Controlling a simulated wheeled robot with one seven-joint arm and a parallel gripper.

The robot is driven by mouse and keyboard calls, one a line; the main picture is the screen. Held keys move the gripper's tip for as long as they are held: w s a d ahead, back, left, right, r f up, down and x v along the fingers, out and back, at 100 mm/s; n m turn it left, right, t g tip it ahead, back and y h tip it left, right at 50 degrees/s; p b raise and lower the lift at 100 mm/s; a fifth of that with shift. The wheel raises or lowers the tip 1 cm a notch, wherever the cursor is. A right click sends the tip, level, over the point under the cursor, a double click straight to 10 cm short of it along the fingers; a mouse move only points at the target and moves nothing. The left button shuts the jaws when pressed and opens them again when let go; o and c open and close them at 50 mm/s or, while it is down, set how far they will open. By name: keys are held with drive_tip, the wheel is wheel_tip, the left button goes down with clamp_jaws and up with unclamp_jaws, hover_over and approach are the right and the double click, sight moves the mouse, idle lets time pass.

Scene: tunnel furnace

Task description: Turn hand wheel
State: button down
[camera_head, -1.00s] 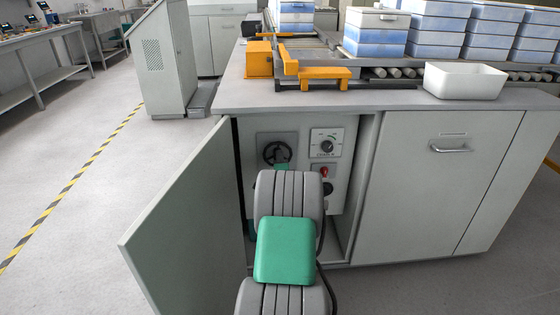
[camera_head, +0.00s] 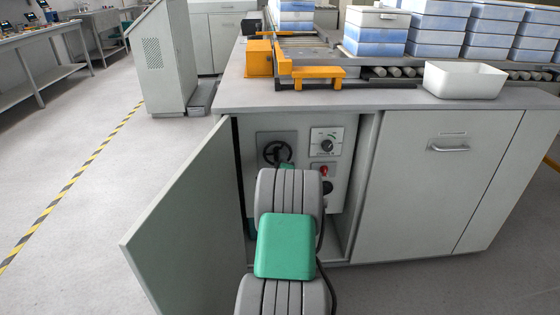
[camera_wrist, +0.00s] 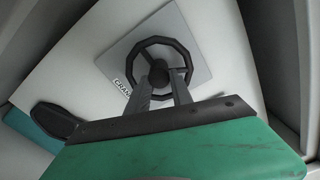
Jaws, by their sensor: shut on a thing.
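The dark, many-sided hand wheel (camera_head: 268,152) sits on a grey plate on the panel inside the open cabinet. In the wrist view, the wheel (camera_wrist: 152,41) faces me with its spokes and hub visible. My gripper (camera_wrist: 164,76) reaches inside the rim and is shut on the wheel near its hub. The fingers hide part of the hub and the lower rim. In the head view, my arm hides the fingers, and only a green bit of the gripper shows below the wheel.
The cabinet door (camera_head: 185,220) stands open on the left. A dial (camera_head: 326,141), a red button (camera_head: 324,170) and a dark round knob (camera_head: 328,187) are right of the wheel. The counter (camera_head: 390,100) overhangs the opening. A white bin (camera_head: 464,81) stands on it.

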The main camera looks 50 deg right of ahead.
drive_tip(key=c, duration=1.1)
unclamp_jaws()
drive_tip(key=p+v, duration=0.1)
drive_tip(key=v, duration=0.6)
drive_tip(key=shift+s+a+p, duration=0.25)
drive_tip(key=shift+a+p, duration=0.05)
drive_tip(key=shift+p, duration=0.05)
